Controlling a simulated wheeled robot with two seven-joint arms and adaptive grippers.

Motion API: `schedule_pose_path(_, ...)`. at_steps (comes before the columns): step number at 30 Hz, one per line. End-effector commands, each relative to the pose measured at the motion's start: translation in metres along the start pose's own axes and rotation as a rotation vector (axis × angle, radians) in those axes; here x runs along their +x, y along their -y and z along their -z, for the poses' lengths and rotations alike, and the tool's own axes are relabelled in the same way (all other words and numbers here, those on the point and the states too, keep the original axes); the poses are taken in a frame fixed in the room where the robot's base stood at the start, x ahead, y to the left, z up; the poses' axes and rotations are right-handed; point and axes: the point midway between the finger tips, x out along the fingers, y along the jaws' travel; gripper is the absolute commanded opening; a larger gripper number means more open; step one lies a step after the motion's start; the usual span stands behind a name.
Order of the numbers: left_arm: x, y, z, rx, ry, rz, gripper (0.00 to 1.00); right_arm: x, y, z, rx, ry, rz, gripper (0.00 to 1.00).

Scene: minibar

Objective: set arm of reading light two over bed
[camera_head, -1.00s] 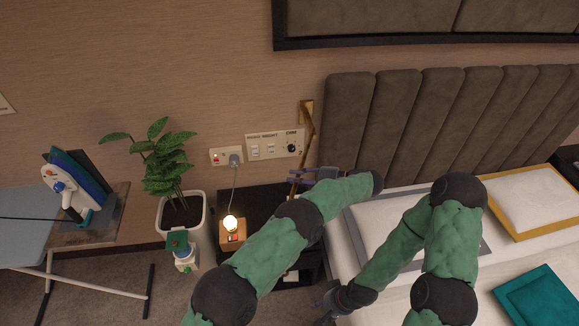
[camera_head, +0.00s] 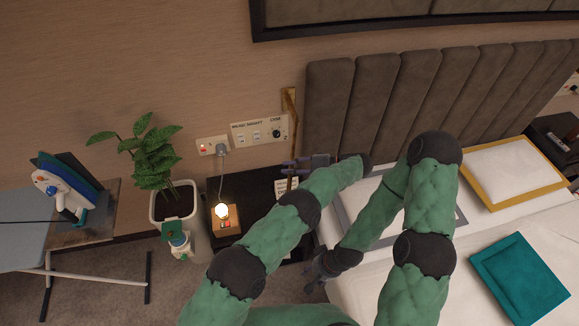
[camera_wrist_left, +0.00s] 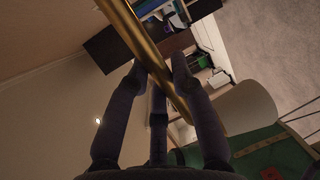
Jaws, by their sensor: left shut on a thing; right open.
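The brass reading light is fixed to the wall by its mount (camera_head: 289,99), between the switch panel and the headboard. Its thin arm hangs down from there, with its lower part partly hidden by my gripper. My left gripper (camera_head: 296,165) is shut on this arm above the nightstand, beside the bed's left edge. In the left wrist view the brass arm (camera_wrist_left: 142,40) runs slantwise between my fingers (camera_wrist_left: 158,72). My right gripper (camera_head: 319,273) is open and empty, low at the near left side of the bed (camera_head: 375,288).
A dark nightstand (camera_head: 228,187) carries a lit lamp (camera_head: 222,211). A switch panel (camera_head: 258,131) and a plugged socket (camera_head: 212,146) are on the wall. A potted plant (camera_head: 152,158) stands left of the nightstand. The padded headboard (camera_head: 400,95) is close on the right.

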Motion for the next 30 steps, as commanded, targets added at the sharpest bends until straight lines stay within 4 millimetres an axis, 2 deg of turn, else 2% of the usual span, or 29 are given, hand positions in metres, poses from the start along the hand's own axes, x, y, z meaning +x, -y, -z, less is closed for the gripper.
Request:
schedule_pose_path(7, 0.001, 0.002, 0.000, 0.003, 0.000, 0.001, 0.00, 0.000, 0.000, 0.000, 0.000, 0.000, 0.000, 0.44)
schedule_pose_path(8, 0.001, 0.002, 0.000, 0.003, 0.000, 0.001, 0.32, 0.000, 0.000, 0.000, 0.000, 0.000, 0.000, 0.44)
schedule_pose_path(9, 0.001, 0.002, 0.000, 0.003, 0.000, 0.001, 0.43, 0.000, 0.000, 0.000, 0.000, 0.000, 0.000, 0.44)
schedule_pose_path(10, 0.001, 0.002, 0.000, 0.003, 0.000, 0.001, 0.48, 0.000, 0.000, 0.000, 0.000, 0.000, 0.000, 0.44)
schedule_pose_path(22, 0.001, 0.001, -0.001, 0.001, 0.002, 0.001, 0.48, 0.003, -0.001, 0.000, 0.000, 0.000, 0.000, 0.44)
schedule_pose_path(30, 0.015, 0.001, -0.006, 0.004, 0.021, 0.001, 0.48, 0.026, -0.009, 0.001, 0.000, 0.000, 0.000, 0.44)
